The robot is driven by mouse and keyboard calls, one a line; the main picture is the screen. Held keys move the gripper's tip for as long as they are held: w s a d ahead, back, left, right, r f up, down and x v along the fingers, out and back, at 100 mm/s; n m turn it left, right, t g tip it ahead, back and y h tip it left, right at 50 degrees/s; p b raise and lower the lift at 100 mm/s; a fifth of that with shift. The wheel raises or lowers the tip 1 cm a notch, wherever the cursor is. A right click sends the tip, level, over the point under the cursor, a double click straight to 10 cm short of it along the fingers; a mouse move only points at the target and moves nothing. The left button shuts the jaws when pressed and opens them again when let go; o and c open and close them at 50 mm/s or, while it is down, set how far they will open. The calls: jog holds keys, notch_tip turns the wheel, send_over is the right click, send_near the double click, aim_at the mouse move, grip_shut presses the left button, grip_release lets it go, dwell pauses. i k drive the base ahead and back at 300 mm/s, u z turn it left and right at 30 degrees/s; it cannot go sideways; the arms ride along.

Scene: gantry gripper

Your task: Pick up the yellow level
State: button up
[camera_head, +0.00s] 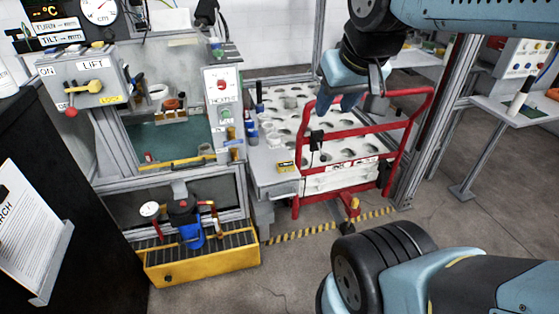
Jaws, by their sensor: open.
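A long, thin yellow bar (178,162), which looks like the yellow level, lies along the front ledge of the bench opening at left of centre. My gripper (348,102) hangs at the upper centre, in front of the white rack with round holes. It is open, and I see nothing between its fingers. It is well to the right of the yellow bar and apart from it. Its fingertips are small and partly overlap the red frame behind, so fine detail is unclear.
A red tubular cart frame (411,91) stands before the white holed rack (287,102). A switch box marked LIFT (62,73) with a yellow handle is at left. A yellow crate (203,268) sits on the floor below the bench. Bare floor lies at centre and right.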

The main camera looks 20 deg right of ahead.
aim_at(285, 167)
jog(key=u, duration=1.2)
jog(key=i, duration=0.1)
jog(key=z, duration=3.2)
jog(key=k, duration=1.35)
jog(key=u, duration=0.8)
jog(key=i, duration=1)
jog(key=u, duration=0.05)
